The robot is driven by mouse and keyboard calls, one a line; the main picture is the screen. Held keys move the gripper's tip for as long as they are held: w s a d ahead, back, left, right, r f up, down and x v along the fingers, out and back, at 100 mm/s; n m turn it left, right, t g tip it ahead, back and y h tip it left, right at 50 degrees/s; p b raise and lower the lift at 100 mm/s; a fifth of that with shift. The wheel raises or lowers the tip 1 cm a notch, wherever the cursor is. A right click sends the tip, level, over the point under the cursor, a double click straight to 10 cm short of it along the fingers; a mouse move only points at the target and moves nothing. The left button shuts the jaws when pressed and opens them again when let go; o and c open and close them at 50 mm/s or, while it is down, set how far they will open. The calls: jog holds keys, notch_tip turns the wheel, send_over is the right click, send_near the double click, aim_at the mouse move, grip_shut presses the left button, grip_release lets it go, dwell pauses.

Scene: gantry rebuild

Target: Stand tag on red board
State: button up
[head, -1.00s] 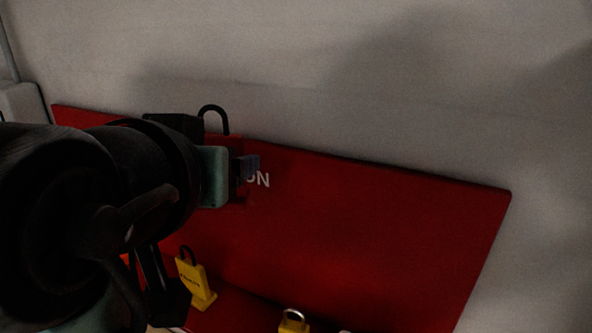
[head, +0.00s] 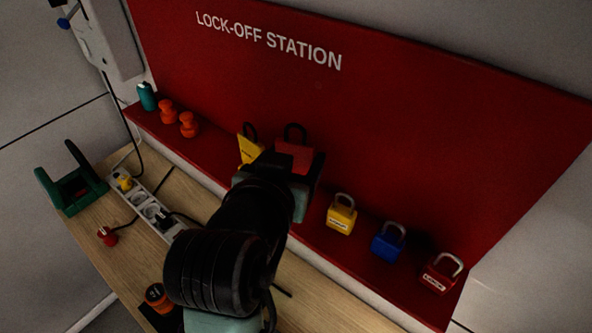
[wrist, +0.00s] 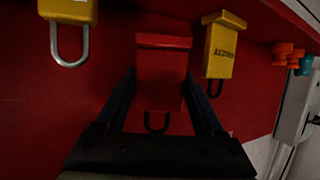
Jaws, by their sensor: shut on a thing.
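The red tag (head: 294,156) with a black loop is in my gripper (head: 300,178), low in front of the red board (head: 410,110). In the wrist view the red tag (wrist: 162,70) sits between both fingers of my gripper (wrist: 160,88), which is shut on it. Its wide foot is at the top of that picture and its loop points down, so the tag looks upright. I cannot tell whether the foot touches the red ledge (head: 215,165). My wrist hides part of the ledge in the head view.
A yellow tag (head: 247,149) stands just left of the red tag. Yellow (head: 341,218), blue (head: 387,244) and red (head: 440,275) padlocks stand to the right. Orange knobs (head: 188,124) and a teal item (head: 147,97) are far left. A power strip (head: 150,210) lies on the wooden bench (head: 100,235).

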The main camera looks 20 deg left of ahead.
jog(key=shift+f, duration=1.95)
jog(key=shift+f, duration=0.1)
jog(key=o, duration=1.4)
jog(key=p+v, duration=0.9)
jog(key=v, duration=0.3)
